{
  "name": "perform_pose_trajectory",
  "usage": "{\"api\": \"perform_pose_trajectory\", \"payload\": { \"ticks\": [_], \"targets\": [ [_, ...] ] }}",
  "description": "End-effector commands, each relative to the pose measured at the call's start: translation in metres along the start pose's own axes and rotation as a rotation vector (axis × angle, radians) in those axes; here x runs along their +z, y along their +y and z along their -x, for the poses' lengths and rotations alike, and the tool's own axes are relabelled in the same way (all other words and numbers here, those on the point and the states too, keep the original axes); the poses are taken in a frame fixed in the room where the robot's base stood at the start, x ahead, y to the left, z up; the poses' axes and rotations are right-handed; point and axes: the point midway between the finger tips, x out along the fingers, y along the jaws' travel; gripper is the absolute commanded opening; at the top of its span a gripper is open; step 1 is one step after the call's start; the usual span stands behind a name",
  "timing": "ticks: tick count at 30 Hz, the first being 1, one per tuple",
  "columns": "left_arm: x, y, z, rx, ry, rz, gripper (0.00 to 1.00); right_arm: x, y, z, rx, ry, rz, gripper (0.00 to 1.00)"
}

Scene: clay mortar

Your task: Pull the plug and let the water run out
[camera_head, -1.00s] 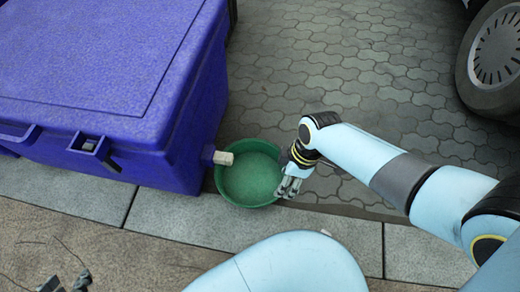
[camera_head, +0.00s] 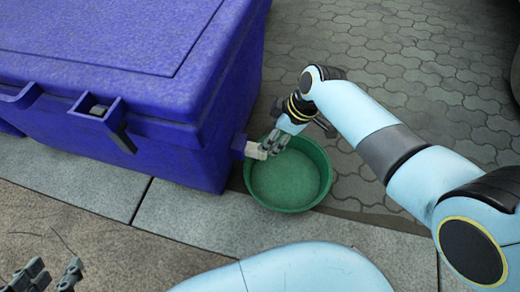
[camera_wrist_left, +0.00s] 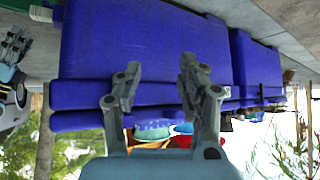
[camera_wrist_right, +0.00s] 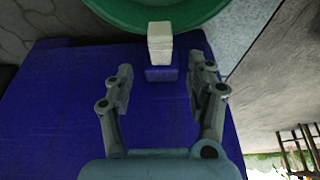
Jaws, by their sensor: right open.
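The white plug (camera_head: 256,151) sits on a short blue outlet (camera_head: 238,147) low on the side of the blue insulated tub (camera_head: 110,60). My right gripper (camera_head: 273,143) is at the plug, above the green basin. In the right wrist view its fingers are open, and the plug (camera_wrist_right: 160,42) stands between and just beyond the fingertips, with a gap on both sides. The green basin (camera_head: 290,188) is on the ground below the outlet. I see no running water. My left gripper (camera_head: 48,278) is open and empty at the lower left, away from the tub.
The tub's closed lid (camera_head: 100,30) has a latch (camera_head: 103,112) on the front. Paving (camera_head: 400,60) lies behind and right of the basin, with a pale kerb (camera_head: 200,210) in front. A dark wheel edge (camera_head: 503,90) shows at the right.

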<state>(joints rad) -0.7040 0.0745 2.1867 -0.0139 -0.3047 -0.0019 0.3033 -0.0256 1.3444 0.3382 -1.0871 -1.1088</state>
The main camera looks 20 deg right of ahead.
Motion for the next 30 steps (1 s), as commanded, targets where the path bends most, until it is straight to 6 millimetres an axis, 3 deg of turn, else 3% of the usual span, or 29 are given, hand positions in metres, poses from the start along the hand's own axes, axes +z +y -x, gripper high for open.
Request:
{"api": "perform_pose_trajectory", "payload": {
  "ticks": [1,10,20,30],
  "targets": [
    [0.009,0.001,-0.002,0.0,0.024,-0.001,0.4,0.003,-0.002,-0.009,-0.004,-0.002,-0.002,0.56],
    [0.012,0.007,0.003,0.003,0.259,-0.015,0.4,0.003,-0.002,-0.037,-0.004,-0.003,-0.002,0.56],
    [-0.074,0.005,0.003,0.0,0.545,-0.042,0.4,0.002,-0.001,-0.05,-0.003,-0.002,-0.001,0.56],
    [-0.154,0.007,0.024,0.001,0.856,-0.072,0.4,0.002,-0.001,-0.066,-0.003,-0.002,-0.001,0.56]
  ]
}}
